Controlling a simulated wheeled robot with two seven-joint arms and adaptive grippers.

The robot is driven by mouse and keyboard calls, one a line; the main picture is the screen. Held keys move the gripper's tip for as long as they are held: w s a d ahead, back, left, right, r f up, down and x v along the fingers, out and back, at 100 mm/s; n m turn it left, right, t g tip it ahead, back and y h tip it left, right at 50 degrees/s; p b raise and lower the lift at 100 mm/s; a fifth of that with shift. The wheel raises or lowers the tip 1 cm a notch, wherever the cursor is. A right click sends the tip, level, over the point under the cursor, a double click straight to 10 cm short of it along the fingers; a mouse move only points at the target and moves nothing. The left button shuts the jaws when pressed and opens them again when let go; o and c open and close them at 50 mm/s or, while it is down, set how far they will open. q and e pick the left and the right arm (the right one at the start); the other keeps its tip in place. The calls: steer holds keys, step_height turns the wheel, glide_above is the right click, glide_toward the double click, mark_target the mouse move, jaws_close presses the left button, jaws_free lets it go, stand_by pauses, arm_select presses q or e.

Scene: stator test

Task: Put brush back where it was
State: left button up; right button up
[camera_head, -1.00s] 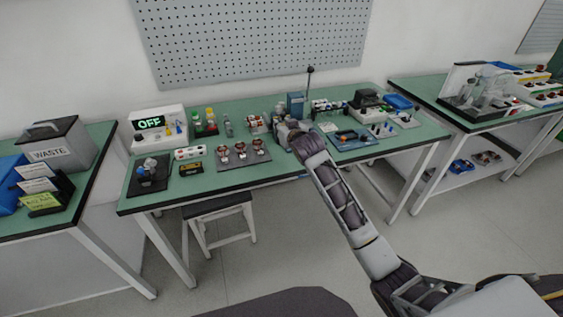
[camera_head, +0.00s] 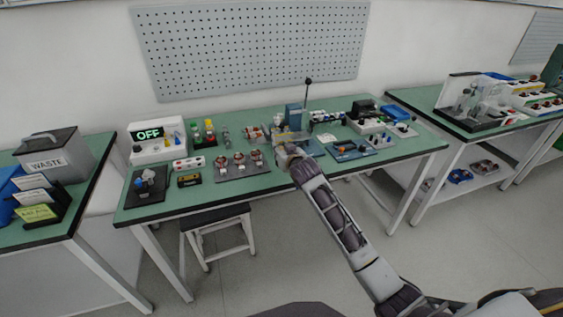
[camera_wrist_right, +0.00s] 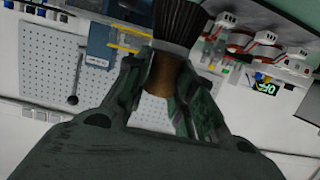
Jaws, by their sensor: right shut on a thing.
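In the right wrist view my right gripper (camera_wrist_right: 163,80) is shut on the brush (camera_wrist_right: 180,24). The brush has dark bristles pointing to the top of the picture and a brown section between the fingers. In the head view my right gripper (camera_head: 285,150) is over the front middle of the green bench (camera_head: 230,196), in front of the blue press (camera_head: 294,117). The brush cannot be made out clearly there. My left gripper is not in view.
A grey plate with copper-coloured stators (camera_head: 243,171) lies left of my right gripper. A blue tray (camera_head: 350,151) lies to its right. The white box marked OFF (camera_head: 152,148) stands at the bench's left. A stool (camera_head: 217,221) stands below the front edge.

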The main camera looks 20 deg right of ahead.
steer(key=shift+f, duration=0.3)
step_height(320, 180, down, 3)
steer(key=shift+f, duration=0.65)
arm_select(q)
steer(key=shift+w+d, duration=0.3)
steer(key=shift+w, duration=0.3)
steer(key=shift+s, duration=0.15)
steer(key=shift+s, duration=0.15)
arm_select(e)
steer(key=o, duration=1)
steer(key=shift+f, duration=0.1)
